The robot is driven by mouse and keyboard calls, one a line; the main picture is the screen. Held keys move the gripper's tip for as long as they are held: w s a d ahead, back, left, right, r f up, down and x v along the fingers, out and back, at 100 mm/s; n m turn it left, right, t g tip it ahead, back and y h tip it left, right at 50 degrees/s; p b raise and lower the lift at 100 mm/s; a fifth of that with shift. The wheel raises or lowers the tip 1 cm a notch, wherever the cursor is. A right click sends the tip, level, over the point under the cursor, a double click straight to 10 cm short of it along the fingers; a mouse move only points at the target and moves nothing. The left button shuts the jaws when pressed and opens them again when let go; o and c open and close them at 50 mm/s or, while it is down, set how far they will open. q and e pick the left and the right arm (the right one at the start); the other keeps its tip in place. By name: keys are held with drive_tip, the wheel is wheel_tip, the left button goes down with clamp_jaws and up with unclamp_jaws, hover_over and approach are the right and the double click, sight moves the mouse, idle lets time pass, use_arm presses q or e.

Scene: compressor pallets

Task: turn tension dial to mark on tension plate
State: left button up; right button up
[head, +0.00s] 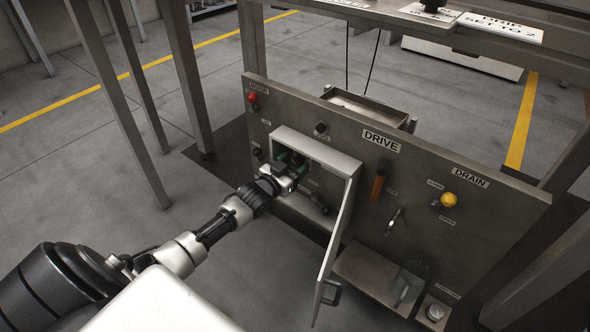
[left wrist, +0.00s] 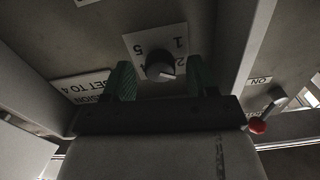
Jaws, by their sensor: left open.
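The tension dial (left wrist: 160,66) is a dark round knob with a pale pointer edge, on a white tension plate (left wrist: 141,42) that shows upside down with 5, 1 and 2 legible. A label (left wrist: 78,88) beside it reads "SET TO 4", partly cut off by a finger. My left gripper (left wrist: 159,70) is open, with one green finger on each side of the dial; I cannot tell whether they touch it. In the head view my left gripper (head: 291,160) reaches into the open box on the panel and hides the dial. My right gripper is not in view.
The box door (head: 338,235) stands open to the right of my left arm. A red-tipped lever (left wrist: 258,126) shows in the left wrist view.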

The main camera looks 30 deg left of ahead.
use_arm(q)
drive_tip(key=shift+w, duration=0.3)
drive_tip(key=shift+c, duration=0.5)
drive_tip(key=c, duration=0.8)
drive_tip(key=shift+c, duration=0.2)
drive_tip(key=shift+m, duration=0.3)
